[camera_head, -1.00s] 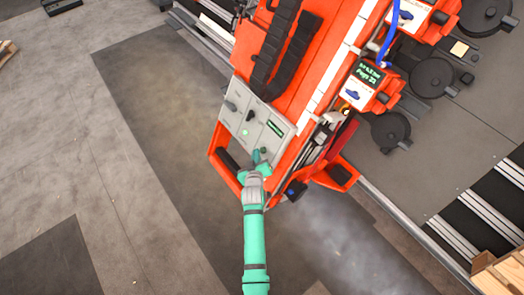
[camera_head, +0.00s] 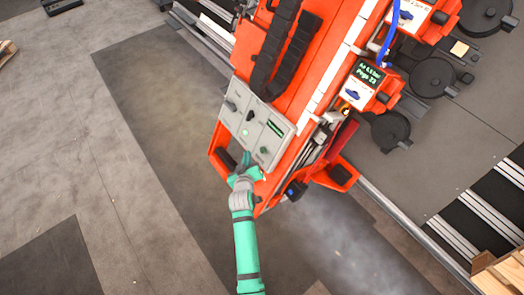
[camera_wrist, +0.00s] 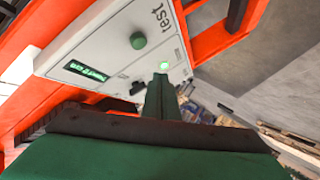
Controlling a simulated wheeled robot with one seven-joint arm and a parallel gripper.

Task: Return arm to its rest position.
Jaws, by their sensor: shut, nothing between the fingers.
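My green arm reaches up from the bottom of the head view to the grey control panel (camera_head: 256,127) on the orange machine. My gripper (camera_head: 246,158) is at the panel's lower edge, over the machine's orange frame. In the wrist view the green fingers (camera_wrist: 161,88) are together with nothing between them, just short of a lit green lamp (camera_wrist: 164,66). A green round knob (camera_wrist: 138,41) sits beside the printed word "test" on the panel (camera_wrist: 110,48). A small green display (camera_wrist: 85,71) is lit. I cannot tell whether the fingertips touch the panel.
The orange machine (camera_head: 330,40) fills the upper middle, with a protruding orange frame around its lower end. A black cable chain (camera_head: 270,60) lies on top. Rails and rollers (camera_head: 435,78) stand to the right.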

